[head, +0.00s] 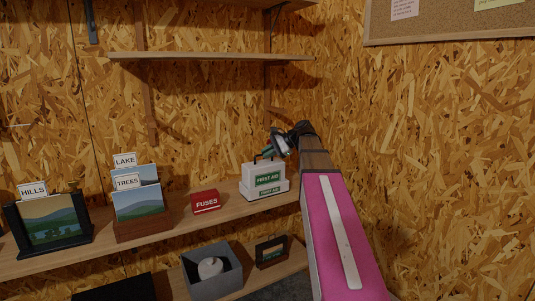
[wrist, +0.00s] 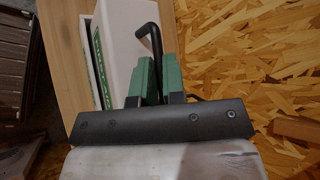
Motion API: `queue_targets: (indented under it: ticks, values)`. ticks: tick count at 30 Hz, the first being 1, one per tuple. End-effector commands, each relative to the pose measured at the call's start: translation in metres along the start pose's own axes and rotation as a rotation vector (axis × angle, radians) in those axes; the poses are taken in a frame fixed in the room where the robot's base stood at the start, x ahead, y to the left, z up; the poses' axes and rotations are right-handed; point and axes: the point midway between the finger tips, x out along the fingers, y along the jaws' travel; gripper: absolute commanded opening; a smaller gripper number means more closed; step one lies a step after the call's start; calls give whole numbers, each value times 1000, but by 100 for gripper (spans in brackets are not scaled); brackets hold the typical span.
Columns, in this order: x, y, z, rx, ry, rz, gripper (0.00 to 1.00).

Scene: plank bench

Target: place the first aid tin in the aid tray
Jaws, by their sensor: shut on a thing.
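The first aid tin (head: 262,171) is white with a green FIRST AID label and a dark handle on top. It is upright, within or just above the white aid tray (head: 280,191), which has its own green label; I cannot tell whether it rests on the tray's floor. My gripper (head: 269,153) is shut on the tin's handle from above. In the wrist view, the green-padded fingers of my gripper (wrist: 158,77) close around the black handle, with the white tin (wrist: 122,40) beyond. The tray's inside is hidden by the tin.
The tray stands on a wooden shelf (head: 170,236). A red FUSES box (head: 206,201) sits to its left, then picture cards in a wooden holder (head: 142,229) and a framed HILLS picture (head: 50,222). A grey bin (head: 213,278) is below. The chipboard wall is close on the right.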

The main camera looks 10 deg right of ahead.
Motion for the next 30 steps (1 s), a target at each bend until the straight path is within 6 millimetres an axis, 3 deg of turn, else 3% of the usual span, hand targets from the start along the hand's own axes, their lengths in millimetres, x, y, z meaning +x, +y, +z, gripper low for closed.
queue_targets:
  ticks: [16, 17, 19, 30]
  values:
    - [4, 5, -4, 0, -1, -2, 0]
    - [4, 5, -4, 0, -1, -2, 20]
    - [4, 5, -4, 0, -1, -2, 40]
    - [-1, 6, -5, 0, 1, 0, 40]
